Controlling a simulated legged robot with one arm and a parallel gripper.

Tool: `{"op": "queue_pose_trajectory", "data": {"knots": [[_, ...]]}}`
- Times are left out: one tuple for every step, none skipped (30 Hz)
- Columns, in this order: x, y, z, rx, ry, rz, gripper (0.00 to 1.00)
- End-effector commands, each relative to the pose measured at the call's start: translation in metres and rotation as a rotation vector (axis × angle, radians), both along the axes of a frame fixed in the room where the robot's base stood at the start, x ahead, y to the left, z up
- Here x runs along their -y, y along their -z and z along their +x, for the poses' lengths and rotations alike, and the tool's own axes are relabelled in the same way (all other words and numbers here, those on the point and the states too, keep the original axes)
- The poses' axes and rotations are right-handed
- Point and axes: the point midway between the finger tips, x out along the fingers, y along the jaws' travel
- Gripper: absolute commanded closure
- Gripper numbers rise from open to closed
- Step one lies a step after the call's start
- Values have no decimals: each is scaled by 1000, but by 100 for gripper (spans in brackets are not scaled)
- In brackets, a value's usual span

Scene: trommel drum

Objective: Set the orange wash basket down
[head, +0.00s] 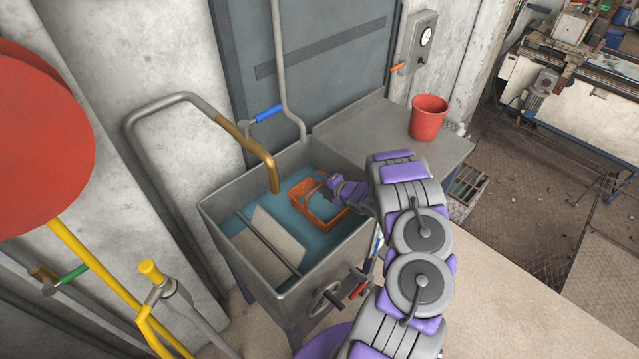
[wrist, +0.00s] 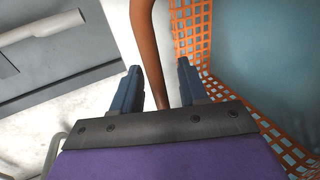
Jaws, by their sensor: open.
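The orange wash basket (head: 323,222) is in the grey sink (head: 330,276), at the right of the blue water (head: 232,226). Its mesh wall (wrist: 192,35) shows at the right in the wrist view. My gripper (head: 326,183) is at the basket's upper edge in the head view. In the wrist view its two dark fingers (wrist: 160,88) are open, with the brown-orange handle (wrist: 150,45) running between them. I cannot tell whether either finger touches the handle. Part of the basket is hidden by my gripper in the head view.
A pale slanted board (head: 262,247) and a grey bar (head: 268,243) are in the sink's left part. A brass spout (head: 266,160) hangs over the sink. A red bucket (head: 428,118) stands on the side counter (head: 365,130). A valve wheel (head: 327,298) juts from the sink's front.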

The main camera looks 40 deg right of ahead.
Motion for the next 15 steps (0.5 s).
{"op": "queue_pose_trajectory", "data": {"knots": [[0,0,0,0,0,0,57],[0,0,0,0,0,0,57],[0,0,0,0,0,0,57],[0,0,-1,0,0,0,57],[1,-1,-2,0,0,0,57],[1,-2,-5,0,1,0,57],[2,-3,-7,-1,1,-1,57],[2,-5,-11,-1,1,-1,57],[3,-6,-17,-3,2,-1,57],[3,-8,-22,-4,3,-1,57],[4,-10,-27,-5,4,0,57],[5,-13,-34,-5,5,1,57],[6,-15,-40,-3,4,0,57],[6,-18,-46,-2,3,0,57],[7,-21,-54,-2,3,0,57]]}}
